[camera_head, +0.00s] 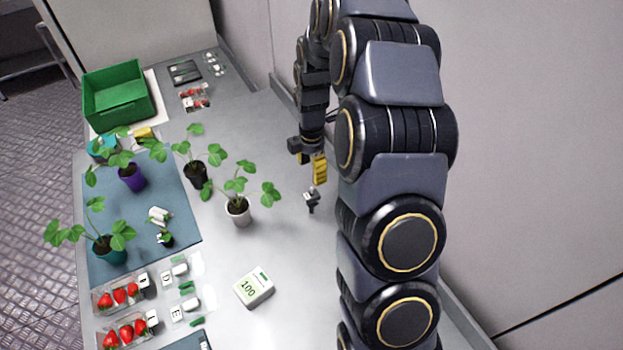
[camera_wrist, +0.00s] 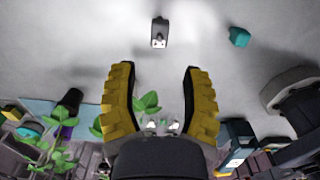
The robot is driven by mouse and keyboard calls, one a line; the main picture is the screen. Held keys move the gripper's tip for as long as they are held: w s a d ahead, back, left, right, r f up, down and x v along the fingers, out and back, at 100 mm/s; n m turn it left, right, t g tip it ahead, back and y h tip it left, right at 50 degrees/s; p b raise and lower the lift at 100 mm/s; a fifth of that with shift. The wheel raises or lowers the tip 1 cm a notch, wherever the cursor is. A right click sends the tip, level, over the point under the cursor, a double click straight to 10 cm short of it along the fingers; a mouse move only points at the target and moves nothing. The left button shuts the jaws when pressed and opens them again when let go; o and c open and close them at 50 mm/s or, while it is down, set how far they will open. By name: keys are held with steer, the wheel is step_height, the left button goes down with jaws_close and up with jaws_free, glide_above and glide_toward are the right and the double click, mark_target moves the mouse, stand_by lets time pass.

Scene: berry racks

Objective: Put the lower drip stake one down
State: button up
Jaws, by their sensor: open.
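My gripper (camera_head: 318,182) has yellow-padded fingers and hangs over the right side of the table in the head view. In the wrist view its two fingers (camera_wrist: 156,70) stand apart with nothing between the tips. A small dark grey piece with a lighter part (camera_head: 312,201) is just below the fingers in the head view. It may be the drip stake, but it is too small to tell. In the wrist view a small grey block with a pale end (camera_wrist: 160,33) lies beyond the fingertips. I cannot tell whether these are the same thing.
A white-potted plant (camera_head: 238,213) stands left of my gripper. More potted plants stand on a blue-grey mat (camera_head: 185,232). A white box reading 100 (camera_head: 254,288) is in front, a green crate (camera_head: 130,119) behind. A wall closes off the right side.

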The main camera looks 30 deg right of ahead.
steer(key=s+a+r+m, duration=0.8)
steer(key=s+a+r, duration=0.1)
steer(key=s+r, duration=0.15)
steer(key=s+a+r+m+g, duration=0.1)
steer(key=s+a+r+m, duration=0.1)
steer(key=s+m, duration=0.3)
steer(key=s+a+r+m, duration=0.2)
steer(key=s+m, duration=0.3)
steer(key=s, duration=0.7)
steer(key=shift+a+r+g, duration=0.25)
steer(key=shift+r+g, duration=0.1)
steer(key=shift+g, duration=0.05)
steer(key=shift+w, duration=0.1)
